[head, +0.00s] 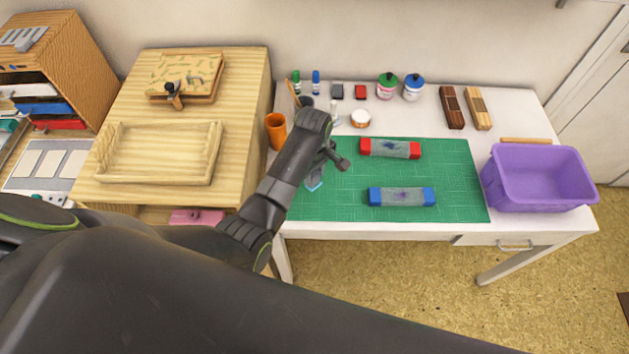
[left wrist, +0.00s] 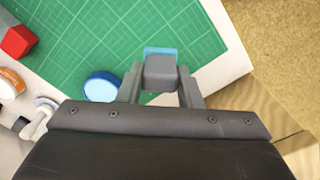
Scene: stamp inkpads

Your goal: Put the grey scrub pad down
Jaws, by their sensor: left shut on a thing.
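My left gripper (head: 318,170) is over the left part of the green cutting mat (head: 456,190). In the left wrist view its two fingers (left wrist: 161,88) are closed on the sides of a grey block (left wrist: 160,72), which I take as the scrub pad. A light blue part shows at the block's far end, over the mat (left wrist: 85,35); the blue also shows below the gripper in the head view. I cannot tell whether the pad touches the mat. My right gripper is in neither view.
Red-ended (head: 390,149) and blue-ended (head: 402,197) inkpads lie on the mat. A purple bin (head: 538,205) stands right. Jars, including a green-lidded one (head: 387,80), and dark (head: 451,107) and light (head: 478,108) wooden blocks stand behind. A blue disc (left wrist: 102,87) is beside the gripper.

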